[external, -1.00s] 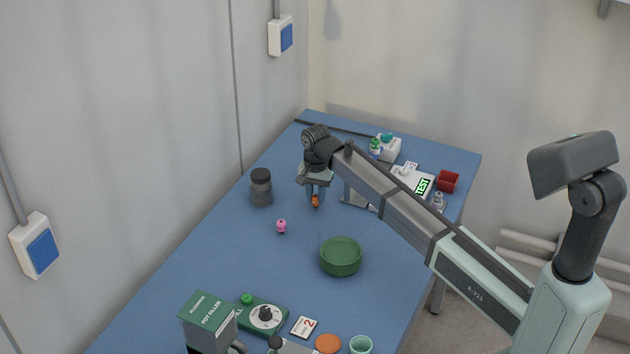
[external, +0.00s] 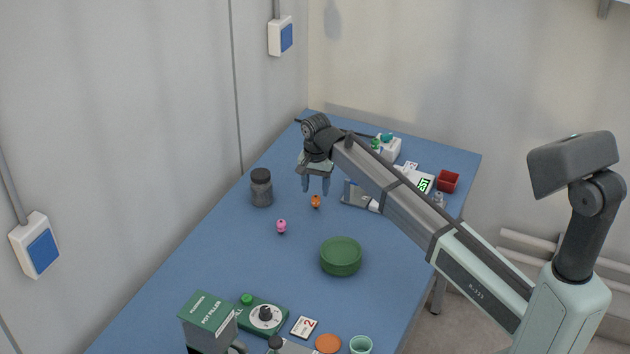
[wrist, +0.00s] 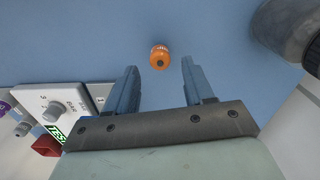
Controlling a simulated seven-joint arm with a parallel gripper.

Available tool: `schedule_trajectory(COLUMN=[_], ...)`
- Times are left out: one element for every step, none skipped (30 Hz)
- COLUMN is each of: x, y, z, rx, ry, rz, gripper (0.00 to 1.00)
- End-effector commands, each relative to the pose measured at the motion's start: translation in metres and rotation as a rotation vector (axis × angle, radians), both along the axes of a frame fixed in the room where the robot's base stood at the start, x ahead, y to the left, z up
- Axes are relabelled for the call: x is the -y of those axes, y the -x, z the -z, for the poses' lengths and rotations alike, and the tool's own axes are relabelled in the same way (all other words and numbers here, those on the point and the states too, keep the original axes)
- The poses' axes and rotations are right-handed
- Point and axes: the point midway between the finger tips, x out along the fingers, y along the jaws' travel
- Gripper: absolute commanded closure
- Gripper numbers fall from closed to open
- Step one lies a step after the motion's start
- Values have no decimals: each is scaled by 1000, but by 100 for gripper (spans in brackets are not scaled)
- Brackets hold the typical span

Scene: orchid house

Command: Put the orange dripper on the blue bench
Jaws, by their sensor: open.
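The orange dripper (external: 315,202) stands on the blue bench (external: 215,262), a little above and right of a pink dripper (external: 281,226) in the external view. In the wrist view the orange dripper (wrist: 159,57) shows beyond the fingertips, between their lines and apart from both. My gripper (external: 315,190) is open and empty, just above the orange dripper. Its two blue-grey fingers (wrist: 158,65) are spread wide in the wrist view.
A green bowl (external: 341,258) sits nearer on the bench. A dark-lidded jar (external: 261,188) stands left of my gripper. Boxes, a red tub (external: 448,181) and bottles crowd the far right. A green pot filler (external: 208,318) and a dial box (external: 264,315) stand at the front.

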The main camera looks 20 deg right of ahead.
Motion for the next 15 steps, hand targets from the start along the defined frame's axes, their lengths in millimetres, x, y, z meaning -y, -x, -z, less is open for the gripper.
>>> schedule_trajectory(x=[0, 0, 0, 0, 0, 0, 0, 0, 0, 0, 0, 0, 0, 0, 0], y=[-1, -1, -1, -1, -1, -1, -1, -1, -1, -1, -1, -1, -1, -1, 0], z=[-11, -17, -25, -31, -36, -43, -48, -53, -59, -63, -67, -71, -74, -77, -80], rx=[1, 2, 2, 2, 1, 1, 2, 2, 1, 1, 1, 1, 1, 1, 1], ry=[0, -1, -1, -1, 0, 0, -1, -1, 0, -1, -1, 0, 0, 0, -1], rz=[0, 0, 0, 0, 0, 0, 0, 0, 0, 0, 0, 0, 0, 0, 0], gripper=[48, 48, 48, 48, 48, 48, 48, 48, 48, 48, 48, 48, 48, 48, 48])
